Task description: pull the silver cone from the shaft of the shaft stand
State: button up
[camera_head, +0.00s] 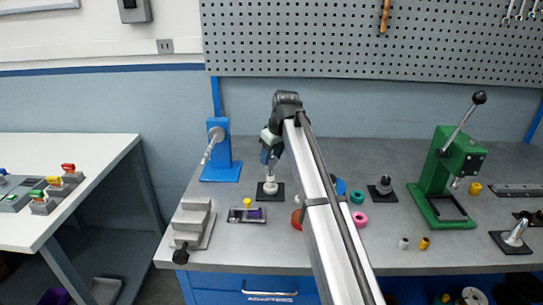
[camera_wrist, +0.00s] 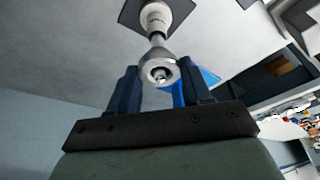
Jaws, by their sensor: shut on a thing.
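The silver cone (camera_wrist: 160,64) shows in the wrist view between the two dark blue fingers of my gripper (camera_wrist: 157,76). My gripper is shut on it. A small bright tip, seemingly the shaft's end, shows in the middle of the cone's ring-shaped end. Beyond the cone, the thin shaft runs to the white lower part of the shaft stand (camera_wrist: 155,17) on a dark square base. In the head view my gripper (camera_head: 269,161) points down right over the shaft stand (camera_head: 270,187), which stands upright on the grey table. The cone is hard to make out there.
A blue press (camera_head: 221,165) stands behind to the left, with a grey stepped block (camera_head: 193,222) and a small tray (camera_head: 246,215) in front. To the right are coloured rings, a black-based post (camera_head: 384,187), a green press (camera_head: 445,180) and another stand (camera_head: 515,236). My arm hides part of the table.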

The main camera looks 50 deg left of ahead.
jog(key=shift+r, duration=0.2)
dwell(0.4)
jog(key=shift+r, duration=1.6)
jog(key=shift+r, duration=0.15)
jog(key=shift+r, duration=0.85)
notch_tip(320, 180, up, 4)
jog(key=shift+f, duration=0.1)
dwell(0.5)
